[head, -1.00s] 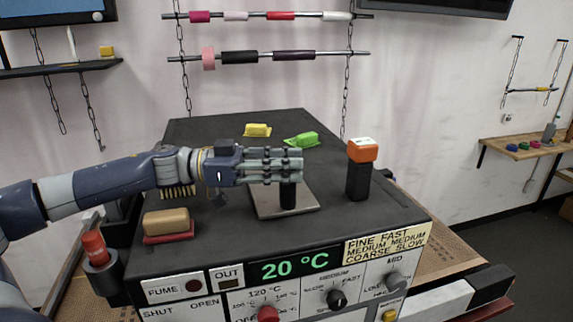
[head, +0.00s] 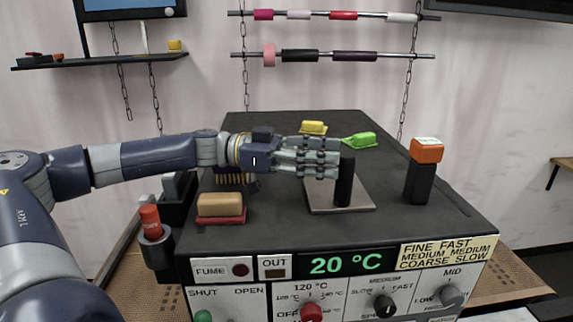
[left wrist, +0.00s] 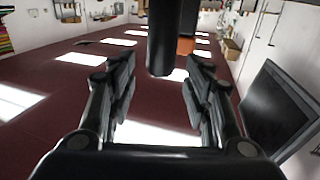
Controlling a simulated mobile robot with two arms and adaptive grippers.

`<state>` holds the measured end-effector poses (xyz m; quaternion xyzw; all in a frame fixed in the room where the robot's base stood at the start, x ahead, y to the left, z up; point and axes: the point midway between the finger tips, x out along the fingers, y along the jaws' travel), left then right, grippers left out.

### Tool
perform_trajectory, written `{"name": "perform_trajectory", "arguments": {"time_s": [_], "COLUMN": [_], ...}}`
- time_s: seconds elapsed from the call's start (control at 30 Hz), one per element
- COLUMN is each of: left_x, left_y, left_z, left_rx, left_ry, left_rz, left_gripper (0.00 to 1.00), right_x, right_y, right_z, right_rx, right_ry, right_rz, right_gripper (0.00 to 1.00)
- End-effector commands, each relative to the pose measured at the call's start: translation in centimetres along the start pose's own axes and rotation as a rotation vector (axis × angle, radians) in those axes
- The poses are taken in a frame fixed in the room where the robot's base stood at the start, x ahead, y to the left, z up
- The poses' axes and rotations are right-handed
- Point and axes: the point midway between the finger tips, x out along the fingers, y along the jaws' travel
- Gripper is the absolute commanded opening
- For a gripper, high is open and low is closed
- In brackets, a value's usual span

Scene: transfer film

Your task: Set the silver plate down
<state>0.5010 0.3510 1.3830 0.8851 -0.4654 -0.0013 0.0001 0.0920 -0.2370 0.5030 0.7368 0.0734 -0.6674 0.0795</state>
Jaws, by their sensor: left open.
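The silver plate (head: 322,207) lies flat on the dark top of the machine, near its front middle. A black upright handle (head: 345,183) stands on the plate. My left gripper (head: 338,164) is open, level with the upper part of the handle and just left of it. In the left wrist view the black handle (left wrist: 161,40) shows ahead of and between the spread fingertips, apart from both fingers. My right gripper is not in view.
An orange-topped black block (head: 420,175) stands right of the plate. Behind are a green brush (head: 360,140) and a yellow block (head: 313,128). A tan brush (head: 220,205) lies front left. A red-capped holder (head: 151,222) hangs at the machine's left side.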

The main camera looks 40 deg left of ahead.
Motion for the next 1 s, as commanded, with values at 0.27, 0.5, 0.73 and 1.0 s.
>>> {"name": "perform_trajectory", "arguments": {"time_s": [0.27, 0.5, 0.73, 1.0], "left_x": [-5.2, -7.7, -8.1, -8.0], "left_y": [-0.1, 0.0, 0.0, 0.0], "left_z": [0.4, 0.0, -0.1, -0.1], "left_rx": [0.004, 0.003, 0.001, 0.001], "left_ry": [0.000, 0.002, 0.002, 0.002], "left_rz": [-0.004, -0.001, 0.000, 0.000], "left_gripper": [0.46, 0.46, 0.46, 0.46], "right_x": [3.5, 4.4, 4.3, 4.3], "right_y": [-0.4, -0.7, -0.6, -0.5], "right_z": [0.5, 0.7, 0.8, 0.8], "right_rx": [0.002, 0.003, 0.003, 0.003], "right_ry": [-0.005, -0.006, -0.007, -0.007], "right_rz": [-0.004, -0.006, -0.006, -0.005], "right_gripper": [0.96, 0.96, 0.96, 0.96]}}
